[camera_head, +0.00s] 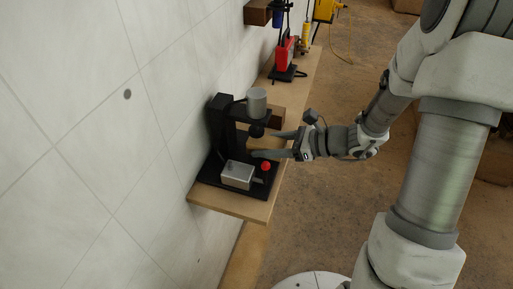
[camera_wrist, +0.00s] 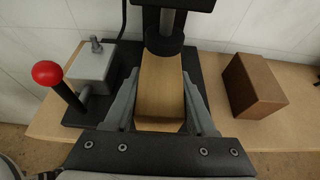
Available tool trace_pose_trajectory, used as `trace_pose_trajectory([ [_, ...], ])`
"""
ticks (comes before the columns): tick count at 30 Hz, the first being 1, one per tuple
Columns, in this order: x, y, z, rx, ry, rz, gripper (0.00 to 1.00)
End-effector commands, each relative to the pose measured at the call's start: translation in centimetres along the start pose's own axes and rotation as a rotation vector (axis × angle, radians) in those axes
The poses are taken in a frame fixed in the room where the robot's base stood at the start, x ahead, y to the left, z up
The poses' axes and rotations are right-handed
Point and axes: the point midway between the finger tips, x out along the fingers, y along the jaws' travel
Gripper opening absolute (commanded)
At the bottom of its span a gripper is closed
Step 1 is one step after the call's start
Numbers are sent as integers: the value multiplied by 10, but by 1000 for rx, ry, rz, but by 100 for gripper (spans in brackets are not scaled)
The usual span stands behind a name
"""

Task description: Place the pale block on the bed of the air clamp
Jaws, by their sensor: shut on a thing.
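The air clamp (camera_head: 217,122) stands on the wall shelf, with a black base, a column, a grey cylinder and a round black pressing foot (camera_wrist: 165,43). The pale block (camera_wrist: 160,88) is a light wooden piece between my gripper's fingers; it also shows in the head view (camera_head: 264,143). My gripper (camera_wrist: 160,104) is shut on the pale block, with one finger along each side. The block's far end reaches in under the pressing foot, over the clamp's bed. Whether its underside touches the bed cannot be told.
A grey metal box (camera_wrist: 92,65) and a red-knobbed lever (camera_wrist: 47,74) stand on the clamp base, left of the block in the wrist view. A brown block (camera_wrist: 253,86) lies to the right. The shelf (camera_head: 232,204) has a red tool (camera_head: 284,52) farther back.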

Motion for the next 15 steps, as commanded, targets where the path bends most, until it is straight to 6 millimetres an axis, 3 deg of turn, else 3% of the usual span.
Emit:
trace_pose_trajectory([
  [4,26,1,9,-5,-1,4,0],
  [5,29,0,3,-1,0,2,0],
  [7,30,0,-6,2,0,0,0],
  [15,29,0,-4,-1,0,0,0],
])
